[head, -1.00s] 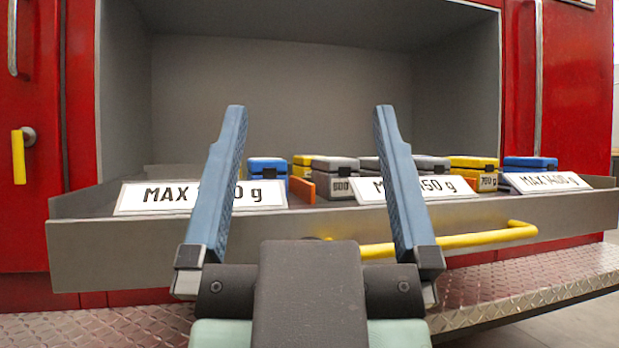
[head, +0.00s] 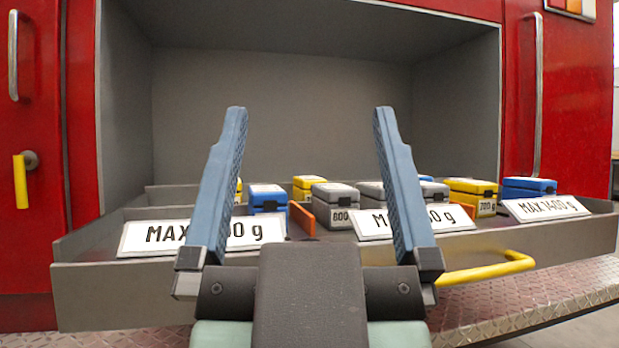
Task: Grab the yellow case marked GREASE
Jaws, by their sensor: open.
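Two yellow cases show in the open drawer: one at the back middle (head: 308,185) and one at the right (head: 472,190) whose front label reads 700 g. A sliver of yellow also shows behind my gripper's left finger. I cannot read GREASE on any of them, so I cannot tell which is the marked case. My gripper (head: 308,112) is open and empty, its two blue fingers raised in front of the drawer. The fingers hide parts of the drawer and of its front signs.
The grey drawer (head: 100,292) has a yellow handle (head: 490,268) and MAX weight signs along its front. Blue cases (head: 267,197) (head: 529,187) and grey cases (head: 335,194) stand among orange dividers (head: 301,218). Red panels flank the empty grey recess (head: 290,110) above.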

